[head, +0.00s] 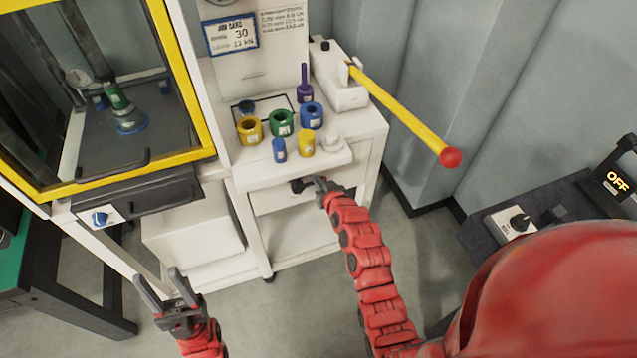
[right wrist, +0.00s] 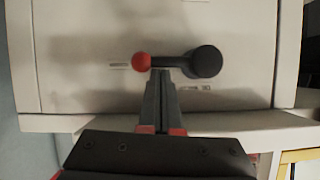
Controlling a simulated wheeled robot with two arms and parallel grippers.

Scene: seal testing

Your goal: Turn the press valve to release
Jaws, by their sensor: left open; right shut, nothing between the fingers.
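The press valve (right wrist: 207,62) is a round black hub on a white panel. Its short black lever (right wrist: 170,61) lies horizontal in the right wrist view and ends in a red ball (right wrist: 141,62) left of the hub. In the head view the valve (head: 298,186) is a small dark shape on the cabinet front. My right gripper (head: 321,184) is shut and empty; in the right wrist view its fingertips (right wrist: 160,71) are at the lever, just beside the red ball. I cannot tell whether they touch. My left gripper (head: 156,274) is open and empty, low at the left, away from the valve.
Above the valve, a white worktop (head: 345,160) holds several coloured rings and plugs. A yellow press handle (head: 400,112) with a red knob sticks out at right. A yellow-framed press guard (head: 190,155) stands at left. A dark bench (head: 480,240) is at right.

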